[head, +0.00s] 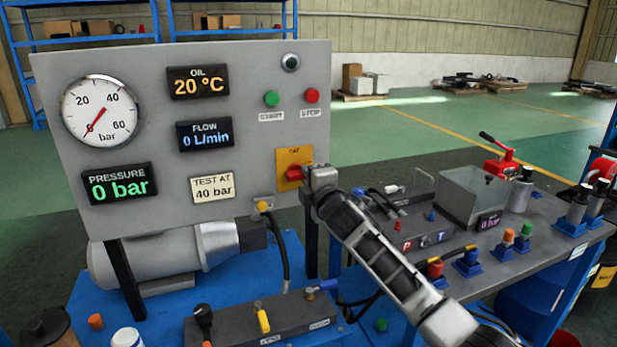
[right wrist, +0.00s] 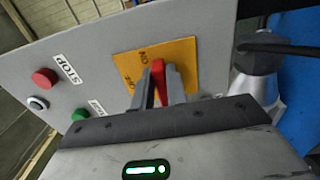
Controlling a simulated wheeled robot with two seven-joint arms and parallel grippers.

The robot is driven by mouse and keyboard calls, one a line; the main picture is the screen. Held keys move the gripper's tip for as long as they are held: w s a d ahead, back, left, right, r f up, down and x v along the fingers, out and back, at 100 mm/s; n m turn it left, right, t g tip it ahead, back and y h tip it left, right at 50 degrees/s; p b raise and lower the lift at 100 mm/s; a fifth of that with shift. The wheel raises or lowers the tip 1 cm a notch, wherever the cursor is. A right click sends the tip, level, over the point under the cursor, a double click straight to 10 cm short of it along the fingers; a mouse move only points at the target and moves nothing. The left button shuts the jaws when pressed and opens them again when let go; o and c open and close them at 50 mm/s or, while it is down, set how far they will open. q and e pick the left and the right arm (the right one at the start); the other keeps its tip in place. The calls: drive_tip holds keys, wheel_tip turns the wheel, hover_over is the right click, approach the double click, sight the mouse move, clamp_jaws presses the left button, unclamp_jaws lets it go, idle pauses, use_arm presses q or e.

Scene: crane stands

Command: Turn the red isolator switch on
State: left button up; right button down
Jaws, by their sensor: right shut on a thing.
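The red isolator switch (head: 294,173) sits on a yellow plate (head: 293,156) at the lower right of the grey control panel (head: 240,130). My right gripper (head: 305,175) reaches it from the right and covers part of it. In the right wrist view the red handle (right wrist: 158,82) stands between the two fingers of my right gripper (right wrist: 160,90), which are shut on it. The plate (right wrist: 180,52) carries lettering, part of it behind the fingers. I cannot read the switch position for certain. My left gripper is not in view.
A green start button (head: 271,99) and red stop button (head: 312,96) sit above the switch. Displays read 0 bar, 0 L/min and 20 °C. A hose (head: 283,250) hangs below. The bench (head: 540,225) at right holds fittings and a clear box.

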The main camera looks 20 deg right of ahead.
drive_tip(key=shift+a+f, duration=0.1)
drive_tip(key=shift+f, duration=0.05)
drive_tip(key=c, duration=1.4)
unclamp_jaws()
drive_tip(key=shift+s, duration=0.1)
drive_tip(key=s+b, duration=0.1)
drive_tip(key=s, duration=1.4)
drive_tip(key=shift+s+d, duration=0.3)
drive_tip(key=shift+s, duration=0.1)
drive_tip(key=s+a+f+m+g+y, duration=0.1)
drive_tip(key=s+a+f+m+g, duration=0.25)
drive_tip(key=f, duration=0.55)
drive_tip(key=s+a+f+m+g+y, duration=0.15)
drive_tip(key=s+f+m, duration=0.25)
drive_tip(key=s+f, duration=0.45)
drive_tip(key=s+a+f+m+g, duration=0.2)
drive_tip(key=s+f+m, duration=0.6)
drive_tip(key=s+f, duration=0.4)
drive_tip(key=shift+s+a+g, duration=0.4)
drive_tip(key=shift+s+a, duration=0.3)
drive_tip(key=shift+s, duration=0.05)
